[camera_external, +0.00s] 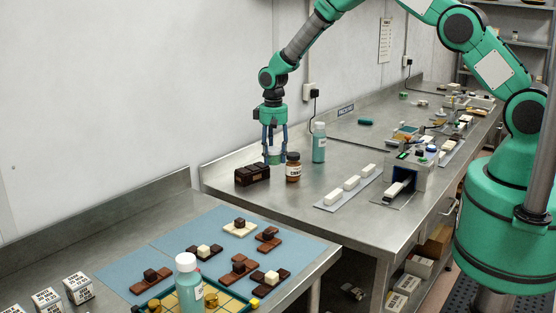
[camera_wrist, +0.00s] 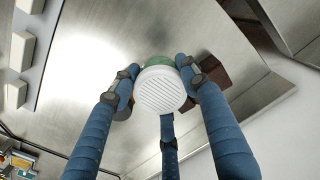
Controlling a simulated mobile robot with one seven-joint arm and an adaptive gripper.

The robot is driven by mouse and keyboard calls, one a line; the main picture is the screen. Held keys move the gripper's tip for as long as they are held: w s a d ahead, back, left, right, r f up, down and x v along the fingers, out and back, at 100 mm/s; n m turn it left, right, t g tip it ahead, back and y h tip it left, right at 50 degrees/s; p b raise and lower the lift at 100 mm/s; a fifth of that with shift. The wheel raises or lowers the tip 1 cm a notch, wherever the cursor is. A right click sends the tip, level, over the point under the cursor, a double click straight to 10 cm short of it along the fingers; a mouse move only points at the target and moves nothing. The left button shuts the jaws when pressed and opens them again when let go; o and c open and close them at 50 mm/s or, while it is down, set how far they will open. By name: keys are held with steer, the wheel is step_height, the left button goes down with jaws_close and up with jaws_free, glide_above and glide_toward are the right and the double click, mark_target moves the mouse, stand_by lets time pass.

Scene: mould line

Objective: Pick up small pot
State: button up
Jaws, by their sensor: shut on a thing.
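The small pot (camera_wrist: 160,90) has a white ribbed lid, with a green side showing past the lid's edge in the wrist view. My gripper (camera_wrist: 157,84) has blue fingers set around the pot and is shut on it. In the external view my gripper (camera_external: 274,149) points straight down over the far steel bench, with the pot (camera_external: 275,157) between its fingertips, low by the bench top. The fingers partly hide the pot there. I cannot tell whether its base touches the bench.
A dark brown block (camera_external: 252,174) and a brown labelled jar (camera_external: 293,168) stand close by my gripper. A teal bottle (camera_external: 319,143) stands to the right. A strip of white blocks (camera_external: 351,184) lies farther right. The wall is close behind.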

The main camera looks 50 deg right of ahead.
steer(key=s+b, duration=0.1)
steer(key=s, duration=0.7)
steer(key=shift+s+r, duration=0.4)
steer(key=shift+r, duration=0.05)
steer(key=shift+w+r, duration=0.1)
steer(key=shift+w, duration=1.45)
steer(key=shift+w, duration=0.1)
steer(key=p, duration=0.3)
glide_above(252, 167)
steer(key=shift+f, duration=0.7)
steer(key=shift+f+p, duration=0.4)
steer(key=shift+f, duration=1.35)
